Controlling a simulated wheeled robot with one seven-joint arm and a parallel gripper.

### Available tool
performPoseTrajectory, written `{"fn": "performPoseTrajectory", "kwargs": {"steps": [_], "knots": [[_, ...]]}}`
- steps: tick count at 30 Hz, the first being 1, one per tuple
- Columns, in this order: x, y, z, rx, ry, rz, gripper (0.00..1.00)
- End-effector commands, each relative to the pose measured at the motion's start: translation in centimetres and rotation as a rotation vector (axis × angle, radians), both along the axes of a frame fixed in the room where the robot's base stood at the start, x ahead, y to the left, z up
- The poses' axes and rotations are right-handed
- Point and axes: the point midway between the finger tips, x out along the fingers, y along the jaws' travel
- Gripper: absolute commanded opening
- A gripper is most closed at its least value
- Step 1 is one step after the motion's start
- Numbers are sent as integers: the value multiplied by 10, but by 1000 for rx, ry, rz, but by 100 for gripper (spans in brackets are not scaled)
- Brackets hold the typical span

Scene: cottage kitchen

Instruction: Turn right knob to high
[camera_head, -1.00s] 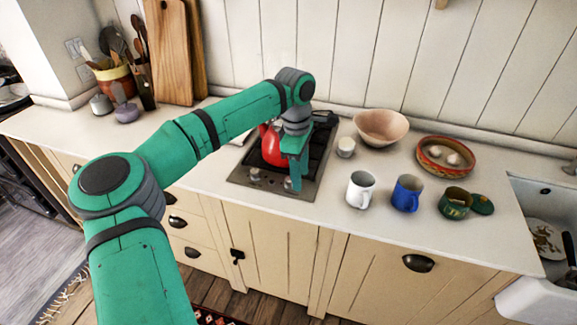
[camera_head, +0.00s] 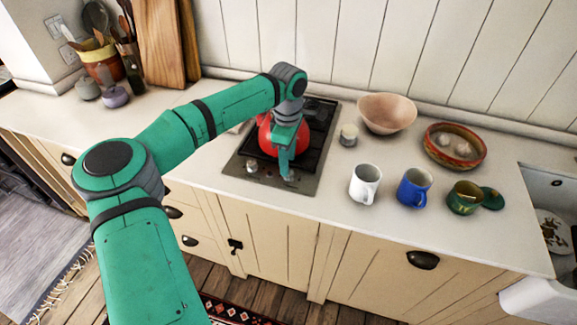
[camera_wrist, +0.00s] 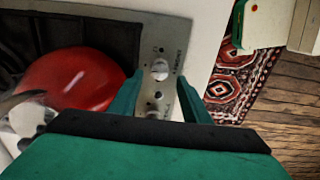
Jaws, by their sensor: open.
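The right knob (camera_head: 289,177) is a small pale knob at the front edge of the dark cooktop (camera_head: 240,160). In the wrist view the right knob (camera_wrist: 160,70) shows between my fingertips, with small markings around it that are too blurred to read. My gripper (camera_head: 285,170) points down over the cooktop front; in the wrist view my gripper (camera_wrist: 158,80) is open, one finger on each side of the knob. I cannot tell whether the fingers touch it. The left knob (camera_head: 252,166) stands farther left and is mostly hidden in the wrist view.
A red kettle (camera_head: 266,138) sits on the cooktop close behind my gripper; its side (camera_wrist: 75,75) is near a finger in the wrist view.

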Motion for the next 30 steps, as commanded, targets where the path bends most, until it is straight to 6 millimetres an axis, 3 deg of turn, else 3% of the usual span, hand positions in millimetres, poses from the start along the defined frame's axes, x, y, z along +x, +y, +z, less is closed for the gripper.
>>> {"fn": "performPoseTrajectory", "kwargs": {"steps": [7, 18, 19, 24, 30], "knots": [[0, -1, -28, -1, 0, 0, 43], [0, -4, -33, 0, 0, -6, 43], [0, -4, -33, 0, 0, -6, 41], [0, -5, -33, 0, 0, -7, 2], [-1, -4, -33, -1, 0, 1, 2]]}}
